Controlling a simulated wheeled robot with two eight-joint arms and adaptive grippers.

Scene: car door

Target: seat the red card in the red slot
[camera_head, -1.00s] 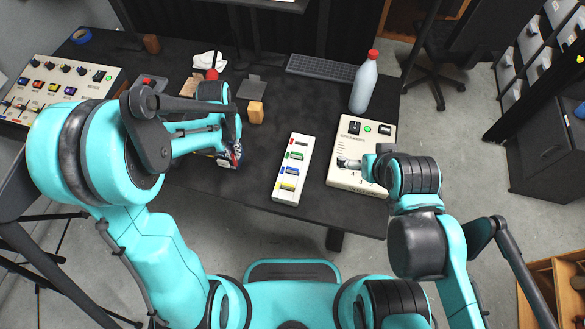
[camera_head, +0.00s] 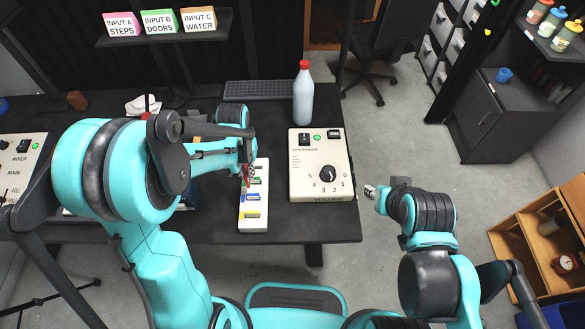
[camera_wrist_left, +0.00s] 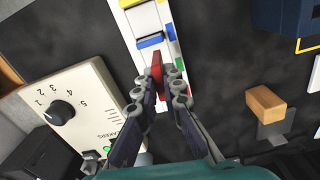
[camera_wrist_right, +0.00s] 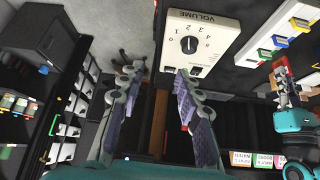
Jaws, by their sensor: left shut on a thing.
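My left gripper (camera_head: 247,174) is shut on the red card (camera_wrist_left: 157,74), which stands between its fingertips in the left wrist view. It is over the far part of the white slot strip (camera_head: 254,222). Blue (camera_wrist_left: 150,41) and yellow cards sit in the strip, with a green card (camera_head: 256,181) near the gripper. The gripper hides the red slot in the head view, and I cannot tell whether the card touches it. My right gripper (camera_wrist_right: 157,82) is open and empty, off the table's right side.
The volume panel (camera_head: 307,188) with a black knob stands right of the strip. A white bottle (camera_head: 303,95) with a red cap and a keyboard (camera_head: 265,91) are behind. A wooden block (camera_wrist_left: 266,104) shows in the left wrist view.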

